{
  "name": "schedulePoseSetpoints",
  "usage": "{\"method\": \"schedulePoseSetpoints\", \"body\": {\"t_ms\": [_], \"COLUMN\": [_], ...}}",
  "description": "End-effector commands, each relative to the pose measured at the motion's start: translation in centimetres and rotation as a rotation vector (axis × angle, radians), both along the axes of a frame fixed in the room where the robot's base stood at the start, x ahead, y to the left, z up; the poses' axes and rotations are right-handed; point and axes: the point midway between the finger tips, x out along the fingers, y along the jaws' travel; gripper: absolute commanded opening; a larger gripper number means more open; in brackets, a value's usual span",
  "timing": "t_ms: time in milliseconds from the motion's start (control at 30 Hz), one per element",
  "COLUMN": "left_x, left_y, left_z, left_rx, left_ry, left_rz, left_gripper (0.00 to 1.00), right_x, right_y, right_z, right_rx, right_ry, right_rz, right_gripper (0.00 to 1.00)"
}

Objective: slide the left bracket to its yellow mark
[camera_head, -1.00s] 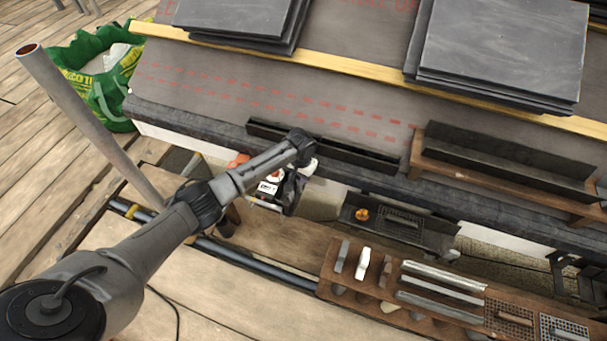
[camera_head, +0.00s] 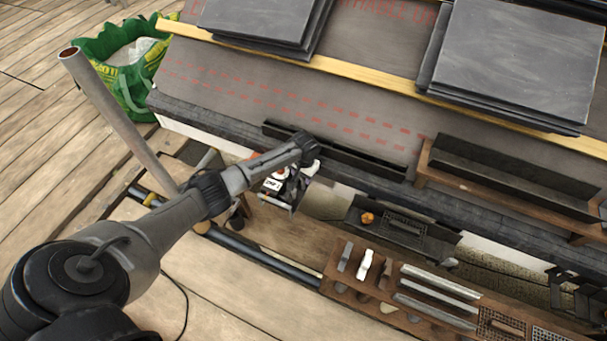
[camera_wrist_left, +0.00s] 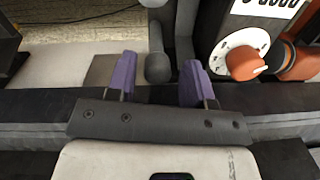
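My left gripper (camera_wrist_left: 157,78) shows two purple fingertips, spread apart with a wide gap, in the left wrist view. A dark grey bar with a rounded end (camera_wrist_left: 158,66) shows in line with this gap. I cannot tell whether it is the left bracket, or whether the fingers touch it. In the head view my left arm (camera_head: 235,180) reaches to the roof's lower edge, where its wrist hides the fingertips. No yellow mark can be made out near the gripper. My right gripper is out of view.
A white dial tool with an orange knob (camera_wrist_left: 247,62) stands close right of the fingers. A long dark trough (camera_head: 335,150) lies along the eave. A wooden rack (camera_head: 335,262) with metal strips stands in front. A dark pipe (camera_head: 255,253) runs below the arm.

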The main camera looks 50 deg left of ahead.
Motion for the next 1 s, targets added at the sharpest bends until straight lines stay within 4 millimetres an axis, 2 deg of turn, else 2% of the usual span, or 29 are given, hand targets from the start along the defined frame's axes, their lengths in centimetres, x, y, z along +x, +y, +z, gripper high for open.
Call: {"method": "schedulePoseSetpoints", "body": {"t_ms": [267,367,467,800,1000], "left_x": [0.1,0.1,0.1,0.2,0.2], "left_y": [-0.1,-0.1,-0.1,-0.5,-0.6], "left_z": [0.2,0.8,2.2,8.9,11.9], "left_rx": [-0.002,-0.002,-0.002,-0.001,0.000], "left_ry": [-0.001,-0.001,-0.001,-0.002,-0.002], "left_rz": [0.000,0.000,0.000,-0.002,0.000], "left_gripper": [0.52,0.52,0.52,0.52,0.52], "right_x": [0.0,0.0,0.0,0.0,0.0], "right_y": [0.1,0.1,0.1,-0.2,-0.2], "right_z": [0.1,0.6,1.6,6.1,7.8], "right_rx": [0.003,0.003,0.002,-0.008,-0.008], "right_ry": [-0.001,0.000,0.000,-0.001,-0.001], "right_rz": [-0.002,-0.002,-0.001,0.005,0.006], "right_gripper": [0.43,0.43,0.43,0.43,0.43]}}
